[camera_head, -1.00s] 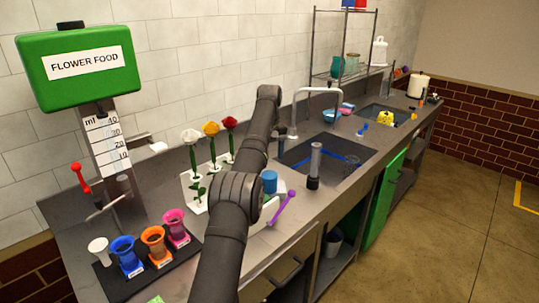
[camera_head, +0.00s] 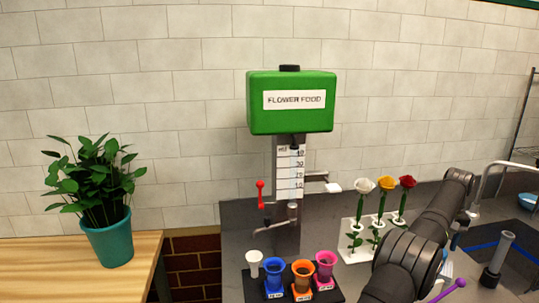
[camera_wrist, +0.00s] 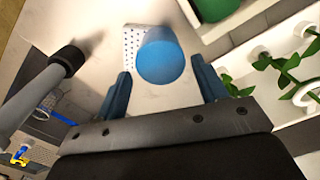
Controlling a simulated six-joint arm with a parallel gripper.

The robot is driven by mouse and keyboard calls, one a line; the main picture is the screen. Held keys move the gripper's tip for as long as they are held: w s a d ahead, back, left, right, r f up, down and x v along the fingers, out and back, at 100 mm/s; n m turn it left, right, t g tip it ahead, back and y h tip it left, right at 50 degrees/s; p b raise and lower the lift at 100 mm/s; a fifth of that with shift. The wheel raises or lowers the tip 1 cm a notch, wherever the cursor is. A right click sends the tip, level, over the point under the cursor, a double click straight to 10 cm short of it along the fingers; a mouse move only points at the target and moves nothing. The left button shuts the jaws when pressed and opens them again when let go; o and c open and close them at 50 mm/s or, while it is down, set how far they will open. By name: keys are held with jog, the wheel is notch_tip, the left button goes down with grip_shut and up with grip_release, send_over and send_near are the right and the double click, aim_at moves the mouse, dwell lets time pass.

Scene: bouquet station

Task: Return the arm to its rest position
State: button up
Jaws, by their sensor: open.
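My gripper (camera_wrist: 160,80) is open in the wrist view, its two blue fingers spread apart. A blue round-topped object (camera_wrist: 165,58) shows between and beyond the fingertips, with a visible gap on each side. It stands next to a white perforated piece (camera_wrist: 131,42). In the head view my dark arm reaches over the counter at the lower right, and my gripper cannot be made out there.
A flower food dispenser (camera_head: 291,103) stands at the counter's back. Coloured vases, including an orange one (camera_head: 302,274), sit on a dark mat. Three roses stand in a white rack (camera_head: 356,254) beside my arm. A grey cylinder (camera_head: 498,252) stands right; a potted plant (camera_head: 108,238), left.

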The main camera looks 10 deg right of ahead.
notch_tip(320, 180, down, 7)
jog(key=shift+f, duration=0.15)
jog(key=shift+r, duration=0.2)
notch_tip(320, 180, up, 12)
jog(key=shift+f, duration=0.1)
notch_tip(320, 180, down, 12)
jog(key=shift+f, duration=0.1)
notch_tip(320, 180, up, 5)
jog(key=shift+s+d+f, duration=0.1)
jog(key=shift+s, duration=0.05)
jog(key=s+r, duration=0.7)
jog(key=s, duration=0.4)
jog(key=w+a+r, duration=0.2)
jog(key=w+a, duration=0.2)
jog(key=a, duration=0.5)
jog(key=w+a+r, duration=0.2)
jog(key=w+a, duration=0.2)
jog(key=a, duration=0.6)
jog(key=w+a+r+n, duration=0.1)
jog(key=w+a+r, duration=0.1)
jog(key=w+a, duration=0.3)
jog(key=a, duration=0.4)
jog(key=shift+a+r, duration=0.2)
jog(key=shift+a, duration=0.1)
